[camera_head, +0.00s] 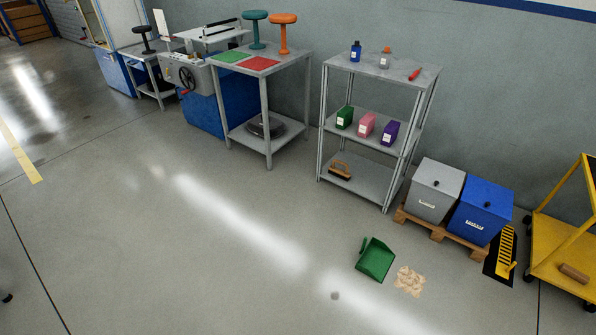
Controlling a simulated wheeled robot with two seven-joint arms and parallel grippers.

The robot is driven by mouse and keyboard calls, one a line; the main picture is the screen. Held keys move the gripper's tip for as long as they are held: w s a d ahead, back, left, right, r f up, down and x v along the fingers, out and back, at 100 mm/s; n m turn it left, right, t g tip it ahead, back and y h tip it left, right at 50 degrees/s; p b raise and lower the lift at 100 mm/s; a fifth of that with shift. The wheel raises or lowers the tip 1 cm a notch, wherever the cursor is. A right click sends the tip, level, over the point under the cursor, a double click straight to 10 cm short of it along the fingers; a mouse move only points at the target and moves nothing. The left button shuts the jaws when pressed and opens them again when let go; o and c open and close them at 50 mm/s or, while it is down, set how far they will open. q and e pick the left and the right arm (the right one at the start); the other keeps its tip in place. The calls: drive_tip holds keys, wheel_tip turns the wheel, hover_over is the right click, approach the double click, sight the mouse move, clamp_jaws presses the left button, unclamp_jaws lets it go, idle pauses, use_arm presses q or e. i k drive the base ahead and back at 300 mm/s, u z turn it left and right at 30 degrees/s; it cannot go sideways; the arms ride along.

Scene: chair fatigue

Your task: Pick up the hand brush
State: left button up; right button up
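The hand brush (341,170) lies on the bottom shelf of the grey metal shelving unit (368,186), towards its left end. It has a tan wooden body with a handle and dark bristles. The shelf is close to the floor, and its front side is open to view. Neither of my grippers shows in the head view, so nothing of mine is near the brush.
A green dustpan (376,260) and a patch of sawdust (409,281) lie on the floor before the shelving. Grey (433,190) and blue (481,211) bins stand on a pallet at right, near a yellow cart (560,262). The floor at centre left is clear.

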sight(344, 175)
drive_tip(key=u, duration=0.1)
drive_tip(key=i, duration=2)
drive_tip(key=z, duration=1.8)
